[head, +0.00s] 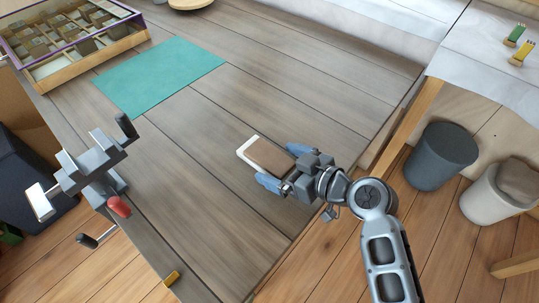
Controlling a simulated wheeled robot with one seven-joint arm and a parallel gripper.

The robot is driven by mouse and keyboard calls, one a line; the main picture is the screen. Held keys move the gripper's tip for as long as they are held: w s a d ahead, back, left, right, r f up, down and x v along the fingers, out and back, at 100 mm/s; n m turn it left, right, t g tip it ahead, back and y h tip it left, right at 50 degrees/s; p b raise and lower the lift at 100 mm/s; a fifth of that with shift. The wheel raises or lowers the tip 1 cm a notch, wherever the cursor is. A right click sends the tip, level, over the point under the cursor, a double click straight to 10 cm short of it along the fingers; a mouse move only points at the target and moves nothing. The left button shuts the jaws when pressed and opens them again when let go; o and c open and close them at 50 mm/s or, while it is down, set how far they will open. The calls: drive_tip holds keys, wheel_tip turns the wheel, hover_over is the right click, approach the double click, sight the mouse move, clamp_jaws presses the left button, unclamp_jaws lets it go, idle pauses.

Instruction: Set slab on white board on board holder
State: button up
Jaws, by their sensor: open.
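A brown slab (268,157) lies flat on the table, over a white board (245,144) whose pale edge shows along its left and upper sides. My gripper (282,167) is open, with one blue finger on the upper right side of the slab and the other at its lower side. I cannot tell whether the fingers touch the slab. No separate board holder can be made out under the white board; the slab and my gripper cover much of that spot.
A teal mat (160,75) lies at the upper left, beside a compartment tray (62,66). A grey fixture with a red knob (119,206) stands at the left. Bins (442,156) stand right of the table. The grey wood table (205,185) is clear around the slab.

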drive_tip(key=shift+w+a+f, duration=0.1)
drive_tip(key=shift+w+a, duration=0.05)
drive_tip(key=shift+a, duration=0.05)
drive_tip(key=shift+c, duration=0.4)
drive_tip(key=c, duration=1.3)
